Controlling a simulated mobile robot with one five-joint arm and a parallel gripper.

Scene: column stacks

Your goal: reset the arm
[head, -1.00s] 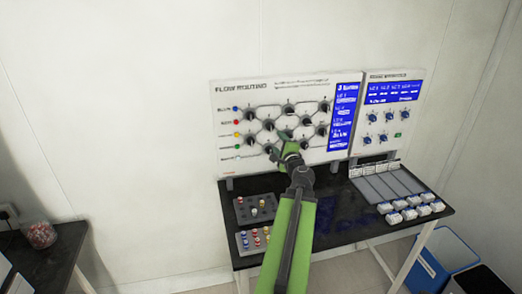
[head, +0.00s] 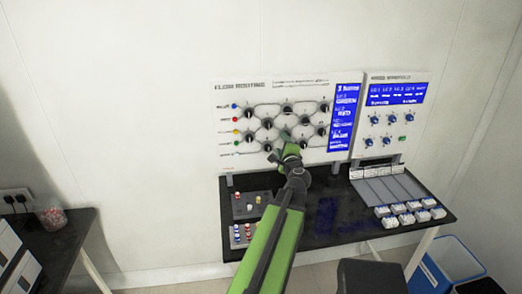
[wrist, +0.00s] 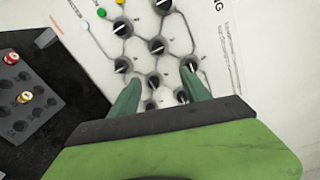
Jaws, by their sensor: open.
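My green arm reaches up from the bottom of the head view, with my gripper (head: 279,146) in front of the lower left part of the flow routing panel (head: 315,88). In the wrist view my gripper (wrist: 158,88) shows two green fingers spread apart, with nothing between them but the panel's black knobs (wrist: 153,80) behind. Whether the fingertips touch the panel cannot be told. The arm hides part of the panel's lower edge and some of the table.
A black table (head: 330,225) carries the panels. Peg racks (head: 255,205) lie left of my arm; a tray (head: 385,190) and several white blocks (head: 408,212) lie right. A second panel (head: 395,90) stands at right. A blue bin (head: 455,262) is on the floor. A dark side table (head: 55,245) stands left.

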